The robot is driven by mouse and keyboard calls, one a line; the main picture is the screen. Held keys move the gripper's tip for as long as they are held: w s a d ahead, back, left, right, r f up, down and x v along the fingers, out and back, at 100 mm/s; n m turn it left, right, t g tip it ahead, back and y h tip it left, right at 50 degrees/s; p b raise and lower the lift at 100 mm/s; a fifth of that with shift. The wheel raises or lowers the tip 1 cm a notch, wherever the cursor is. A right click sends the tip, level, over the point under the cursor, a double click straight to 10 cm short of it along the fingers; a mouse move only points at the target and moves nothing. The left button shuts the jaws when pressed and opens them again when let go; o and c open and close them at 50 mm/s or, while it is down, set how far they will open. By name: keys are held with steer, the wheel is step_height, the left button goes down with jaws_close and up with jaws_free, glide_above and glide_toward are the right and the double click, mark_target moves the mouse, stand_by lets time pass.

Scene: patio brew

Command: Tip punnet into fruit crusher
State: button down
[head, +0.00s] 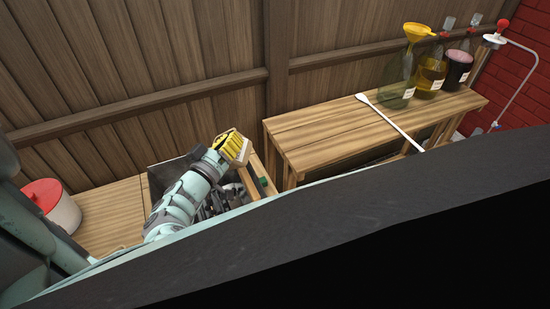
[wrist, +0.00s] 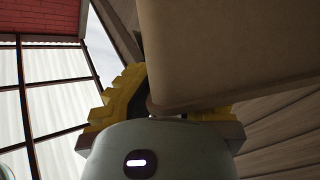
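The punnet, a tan box, fills the upper right of the wrist view (wrist: 235,50). In the head view only a small pale part of the punnet (head: 243,158) shows beside the yellow fingers. My gripper (head: 233,146) is shut on the punnet, with its yellow fingers on either side of the punnet's edge in the wrist view (wrist: 160,112). The punnet looks tilted; its contents are hidden. The fruit crusher seems to be the dark grey hopper (head: 163,178) behind and below my arm. My forearm covers much of it, and I cannot tell whether the punnet is over its opening.
A wooden bench (head: 340,132) to the right holds a white paddle (head: 392,122), a bottle with a yellow funnel (head: 418,32) and two filled jars. A white pot with a red lid (head: 52,200) stands at left. A plank wall (head: 190,50) is close behind.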

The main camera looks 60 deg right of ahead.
steer(key=shift+w+a, duration=0.2)
steer(key=shift+w, duration=0.05)
steer(key=shift+w+a+r+n+h+p, duration=0.2)
steer(key=shift+n+h+p, duration=0.1)
steer(key=shift+n, duration=0.1)
steer(key=shift+w+a+r, duration=0.1)
steer(key=shift+w+a, duration=0.05)
steer(key=shift+n, duration=0.3)
steer(key=shift+w+a+r+h, duration=0.2)
steer(key=shift+w+h, duration=0.05)
steer(key=shift+h, duration=0.05)
steer(key=shift+p, duration=0.3)
steer(key=shift+a+n, duration=0.1)
steer(key=shift+n, duration=0.2)
steer(key=shift+w+a+r+t, duration=0.1)
steer(key=shift+w+t, duration=0.1)
steer(key=shift+t, duration=0.1)
